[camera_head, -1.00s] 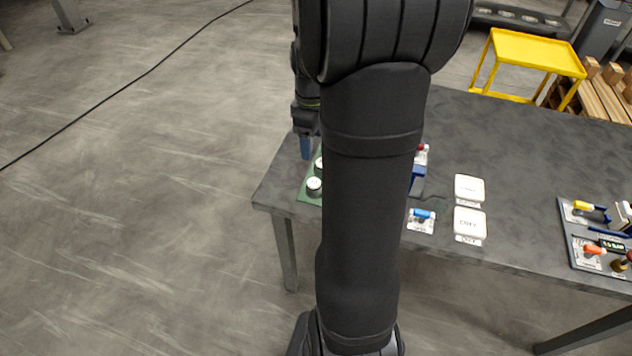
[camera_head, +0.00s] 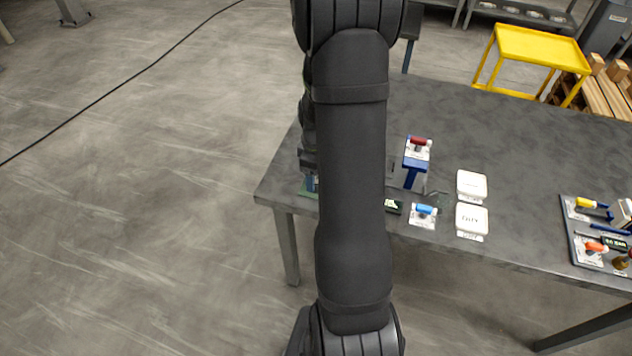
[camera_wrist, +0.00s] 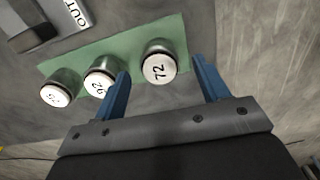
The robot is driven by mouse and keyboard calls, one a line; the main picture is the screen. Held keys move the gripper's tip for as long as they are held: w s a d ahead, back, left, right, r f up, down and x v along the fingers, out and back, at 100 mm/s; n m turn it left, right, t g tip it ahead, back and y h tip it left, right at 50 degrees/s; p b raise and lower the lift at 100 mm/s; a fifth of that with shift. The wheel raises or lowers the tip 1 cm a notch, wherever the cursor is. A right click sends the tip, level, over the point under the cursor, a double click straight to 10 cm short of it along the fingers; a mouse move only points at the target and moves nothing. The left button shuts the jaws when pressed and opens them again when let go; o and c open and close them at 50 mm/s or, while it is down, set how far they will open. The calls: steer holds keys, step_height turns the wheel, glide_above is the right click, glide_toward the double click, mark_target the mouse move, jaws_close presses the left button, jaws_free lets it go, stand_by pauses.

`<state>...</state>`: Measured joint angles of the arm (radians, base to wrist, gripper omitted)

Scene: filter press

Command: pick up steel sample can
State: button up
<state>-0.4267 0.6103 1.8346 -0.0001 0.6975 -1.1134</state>
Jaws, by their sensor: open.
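Three steel cans with white numbered lids stand in a row on a green mat (camera_wrist: 118,46) in the wrist view. The right can (camera_wrist: 160,64) reads 72; the middle can (camera_wrist: 99,83) and the left can (camera_wrist: 58,93) have numbers that are harder to read. My gripper (camera_wrist: 160,68) is open, with its blue fingers to either side of the can marked 72. The left finger overlaps the middle can's edge in the picture; I cannot tell if they touch. In the head view my arm hides the cans, and only a strip of the green mat (camera_head: 307,192) shows.
A dark device lies beside the mat near an "OUT" label (camera_wrist: 75,12). On the table (camera_head: 480,130) stand a red-handled blue fixture (camera_head: 413,170), a blue-handled valve (camera_head: 424,211), two white pads (camera_head: 471,219) and a panel at right. The table's left edge is close.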

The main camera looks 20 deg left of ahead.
steer(key=shift+f, duration=1.3)
steer(key=shift+c, duration=0.5)
steer(key=c, duration=1)
steer(key=shift+r, duration=0.15)
